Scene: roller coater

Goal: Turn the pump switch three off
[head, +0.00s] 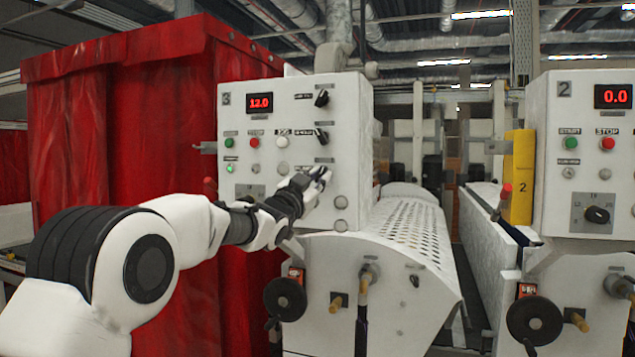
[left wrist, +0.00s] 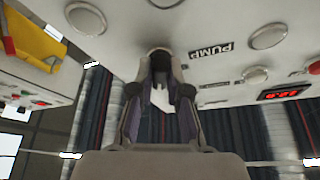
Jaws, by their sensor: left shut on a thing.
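The control panel marked 3 (head: 262,185) stands upright at the centre left in the head view, its display reading 12.0. My left gripper (head: 321,175) is against the panel's right side, below two black rotary switches (head: 321,136). In the left wrist view, my left gripper (left wrist: 160,62) is shut on the pump switch, with its fingers around a small round part (left wrist: 158,50) at the panel face. An upside-down PUMP label (left wrist: 211,50) is beside it. The fingers largely hide the switch, so its turn position cannot be told. My right gripper is not in view.
A green button (head: 229,143), a red button (head: 254,142) and a white button (head: 283,141) are on the same panel. A red curtain (head: 110,140) hangs at the left. Panel 2 (head: 585,120) stands at the right. A perforated cover (head: 405,225) is below right.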

